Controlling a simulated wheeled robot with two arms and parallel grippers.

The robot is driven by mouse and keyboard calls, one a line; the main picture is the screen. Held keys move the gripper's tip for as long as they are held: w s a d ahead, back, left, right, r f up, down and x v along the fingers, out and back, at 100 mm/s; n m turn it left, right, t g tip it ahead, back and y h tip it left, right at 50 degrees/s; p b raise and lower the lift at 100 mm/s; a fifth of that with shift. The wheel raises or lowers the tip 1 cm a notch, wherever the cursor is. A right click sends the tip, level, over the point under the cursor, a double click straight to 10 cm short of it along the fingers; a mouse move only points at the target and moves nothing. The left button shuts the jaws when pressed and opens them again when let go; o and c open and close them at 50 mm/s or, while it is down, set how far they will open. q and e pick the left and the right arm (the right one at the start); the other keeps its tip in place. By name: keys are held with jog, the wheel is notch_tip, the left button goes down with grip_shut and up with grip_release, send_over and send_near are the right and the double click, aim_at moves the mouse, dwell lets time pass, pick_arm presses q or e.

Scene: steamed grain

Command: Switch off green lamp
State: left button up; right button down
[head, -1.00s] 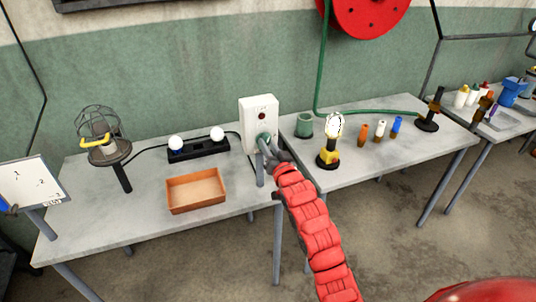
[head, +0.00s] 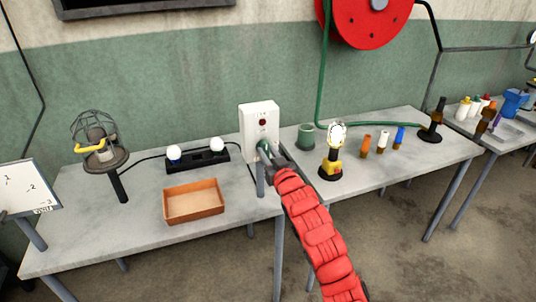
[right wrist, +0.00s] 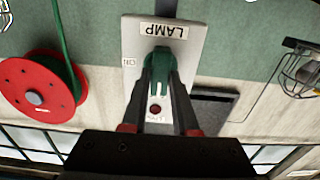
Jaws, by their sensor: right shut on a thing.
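A white switch box (head: 253,126) labelled LAMP stands upright at the right end of the left table. It has a green knob (head: 262,146) low on its front and a dark red round spot above it. My right gripper (head: 267,152) is shut on the green knob. In the right wrist view the knob (right wrist: 158,72) sits between the two fingers (right wrist: 160,85), below the upside-down LAMP label, with an ON mark to the left. A caged lamp (head: 97,143) stands at the left of the table. I see no lamp that is clearly green. My left gripper is not in view.
A black strip with two white bulbs (head: 197,160) and an empty orange-brown tray (head: 193,215) are left of the box. A yellow hand lamp (head: 331,164), a green cup (head: 305,135) and small bottles are on the right table. A red reel (head: 355,22) hangs above.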

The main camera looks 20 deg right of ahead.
jog(key=c, duration=0.7)
grip_release()
jog(key=shift+s+f, duration=0.1)
jog(key=shift+s, duration=0.45)
jog(key=s+p, duration=0.2)
jog(key=s, duration=0.3)
jog(key=s+p, duration=0.2)
jog(key=s, duration=0.4)
jog(key=s+p, duration=0.2)
jog(key=s, duration=0.3)
jog(key=shift+s+d, duration=0.2)
jog(key=shift+d, duration=0.1)
